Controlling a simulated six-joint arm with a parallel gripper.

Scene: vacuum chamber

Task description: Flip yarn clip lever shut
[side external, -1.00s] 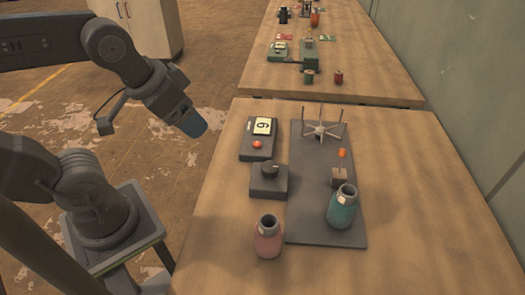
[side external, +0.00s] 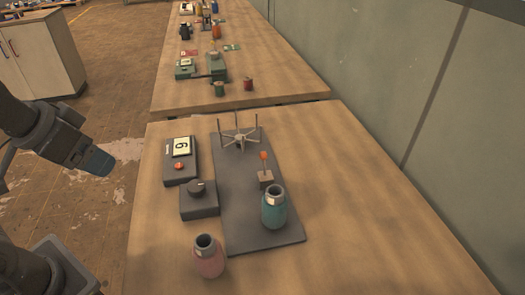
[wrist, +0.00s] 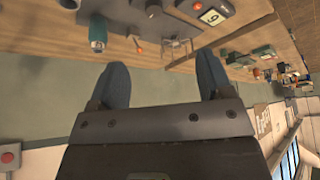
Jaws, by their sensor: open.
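A small tan block (side external: 266,179) on the dark base plate (side external: 232,195) carries a thin upright stem with an orange ball (side external: 264,155) on top; this looks like the clip and its lever. The ball also shows in the wrist view (wrist: 139,49). A pale winder with several upright prongs (side external: 239,138) stands on the plate behind it. My gripper (side external: 98,162) is off the table's left side, well apart from the clip. In the wrist view my gripper (wrist: 162,75) has its two blue fingers wide apart with nothing between them.
A teal jar (side external: 274,210) stands on the plate just in front of the clip. A pink jar (side external: 208,259) is at the front left. A dark knob box (side external: 199,200) and a counter box (side external: 181,165) line the plate's left side. The table's right side is clear.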

